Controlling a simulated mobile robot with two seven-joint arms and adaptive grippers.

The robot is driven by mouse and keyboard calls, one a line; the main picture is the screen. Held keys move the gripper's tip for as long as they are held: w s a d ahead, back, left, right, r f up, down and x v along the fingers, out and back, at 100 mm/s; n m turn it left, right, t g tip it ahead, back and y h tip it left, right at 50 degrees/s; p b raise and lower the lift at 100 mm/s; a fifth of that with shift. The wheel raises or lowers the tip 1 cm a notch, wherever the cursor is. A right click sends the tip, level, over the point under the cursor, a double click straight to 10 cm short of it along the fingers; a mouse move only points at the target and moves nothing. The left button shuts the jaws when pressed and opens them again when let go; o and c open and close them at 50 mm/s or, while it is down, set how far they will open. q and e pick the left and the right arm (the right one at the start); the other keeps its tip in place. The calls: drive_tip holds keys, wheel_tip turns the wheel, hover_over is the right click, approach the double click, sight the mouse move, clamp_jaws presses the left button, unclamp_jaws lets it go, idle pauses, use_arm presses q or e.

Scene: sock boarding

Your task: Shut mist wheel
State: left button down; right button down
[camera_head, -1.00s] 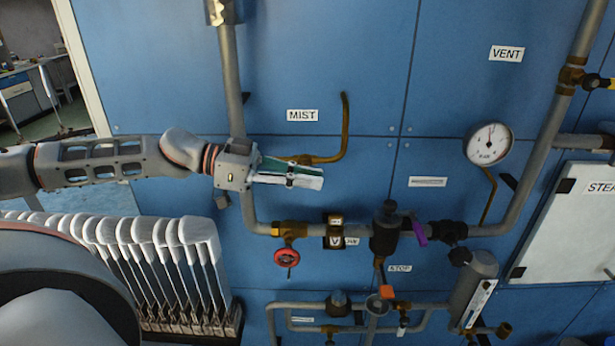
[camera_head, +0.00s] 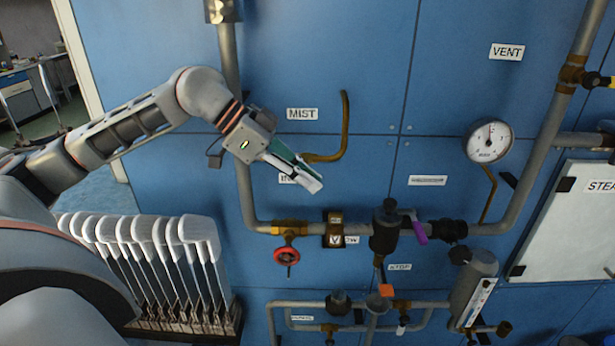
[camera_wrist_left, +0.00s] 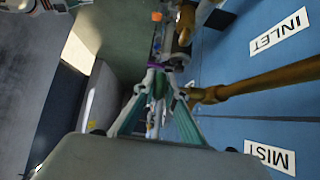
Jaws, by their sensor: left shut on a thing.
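The white MIST label (camera_head: 302,114) is on the blue panel, above a bent brass pipe (camera_head: 345,125). The pipe's lower end runs left to my left gripper (camera_head: 306,178). In the left wrist view, the brass pipe (camera_wrist_left: 262,82) reaches the fingers from the right. A small green part (camera_wrist_left: 158,86), seemingly the mist wheel, shows between the teal-sided fingers of my left gripper (camera_wrist_left: 160,105). The fingers are shut on it; they hide most of it in the head view. My right gripper is not in view.
Below are a grey pipe (camera_head: 243,190), a red wheel (camera_head: 286,256) and a dark valve body (camera_head: 386,232) with a purple lever (camera_head: 419,232). A gauge (camera_head: 489,141) is at right. Several pale sock boards (camera_head: 150,240) stand lower left. The INLET label (camera_head: 287,179) is partly covered.

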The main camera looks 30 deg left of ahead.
use_arm(q)
drive_tip(key=g+y, duration=0.2)
drive_tip(key=y, duration=0.2)
drive_tip(key=g+y, duration=0.3)
drive_tip(key=y, duration=0.2)
drive_tip(key=shift+a+f, duration=0.1)
drive_tip(key=g+y, duration=0.3)
drive_tip(key=y, duration=0.1)
drive_tip(key=shift+s+a+y, duration=0.1)
drive_tip(key=shift+y, duration=0.2)
drive_tip(key=shift+s+a+f+g+y, duration=0.1)
drive_tip(key=shift+g+y, duration=0.55)
drive_tip(key=shift+y, duration=0.3)
drive_tip(key=shift+s+a+g+y, duration=0.1)
drive_tip(key=shift+g+y, duration=0.55)
drive_tip(key=shift+y, duration=0.3)
drive_tip(key=c, duration=2.1)
unclamp_jaws()
drive_tip(key=shift+v, duration=3.65)
